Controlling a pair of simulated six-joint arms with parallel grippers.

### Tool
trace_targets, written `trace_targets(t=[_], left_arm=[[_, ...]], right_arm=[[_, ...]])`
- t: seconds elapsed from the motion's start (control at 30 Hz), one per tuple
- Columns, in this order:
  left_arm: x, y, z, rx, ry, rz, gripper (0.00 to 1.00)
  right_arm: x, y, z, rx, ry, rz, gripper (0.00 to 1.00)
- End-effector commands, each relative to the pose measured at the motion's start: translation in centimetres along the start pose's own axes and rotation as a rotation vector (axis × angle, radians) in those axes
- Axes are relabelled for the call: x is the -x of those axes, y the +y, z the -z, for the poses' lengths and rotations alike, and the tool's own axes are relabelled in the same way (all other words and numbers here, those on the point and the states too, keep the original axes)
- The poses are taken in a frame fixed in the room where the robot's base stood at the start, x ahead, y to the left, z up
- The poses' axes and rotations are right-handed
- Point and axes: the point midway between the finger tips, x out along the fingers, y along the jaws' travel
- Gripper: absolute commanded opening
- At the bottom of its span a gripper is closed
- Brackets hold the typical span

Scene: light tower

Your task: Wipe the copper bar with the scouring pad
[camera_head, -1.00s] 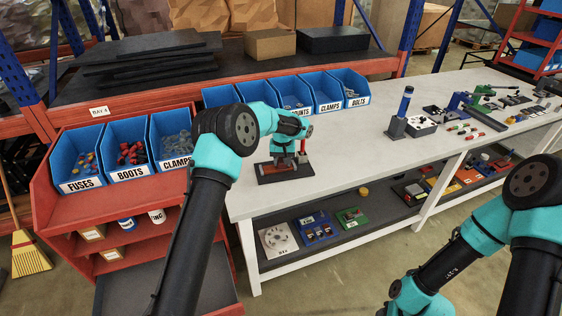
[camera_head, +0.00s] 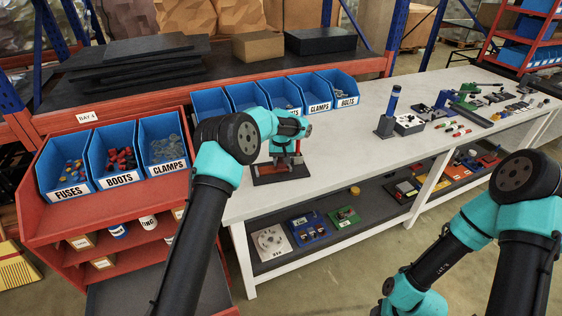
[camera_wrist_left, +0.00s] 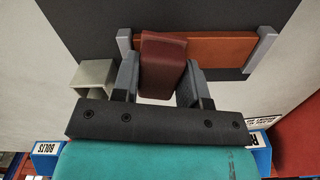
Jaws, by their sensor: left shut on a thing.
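My left gripper (camera_wrist_left: 160,88) is shut on a dark red scouring pad (camera_wrist_left: 163,62). The copper bar (camera_wrist_left: 232,48) lies between two grey end holders on a dark base board (camera_wrist_left: 205,12). In the left wrist view the pad overlaps the left part of the bar; whether they touch I cannot tell. In the head view my left gripper (camera_head: 286,163) points down over the base board (camera_head: 268,179) on the bench, and its wrist hides most of the bar and pad. My right gripper is out of view.
A hollow pale grey block (camera_wrist_left: 95,77) sits beside the pad. Blue bins (camera_head: 320,95) line the bench's back edge. A dark post with a blue top (camera_head: 387,112) stands to the right. The white bench top (camera_head: 345,140) between is clear.

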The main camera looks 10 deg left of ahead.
Motion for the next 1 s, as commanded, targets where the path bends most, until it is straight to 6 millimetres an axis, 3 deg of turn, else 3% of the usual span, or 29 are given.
trace_targets(t=[0.17,0.5,0.57,0.7,1.0], left_arm=[[-0.1,0.2,-0.1,-0.003,-0.001,-0.002,0.18],[0.0,-2.0,-0.7,0.000,-0.003,-0.001,0.18],[0.0,-2.4,-0.7,0.000,-0.002,-0.001,0.12],[0.1,-3.3,-1.0,0.000,-0.003,0.000,0.12],[0.1,-3.9,-1.1,0.000,-0.002,0.000,0.12]], right_arm=[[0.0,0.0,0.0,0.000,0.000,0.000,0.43],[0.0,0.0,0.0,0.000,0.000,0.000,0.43],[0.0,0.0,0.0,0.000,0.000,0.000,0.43],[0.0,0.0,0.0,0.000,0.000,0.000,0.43],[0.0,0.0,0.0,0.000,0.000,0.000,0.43]])
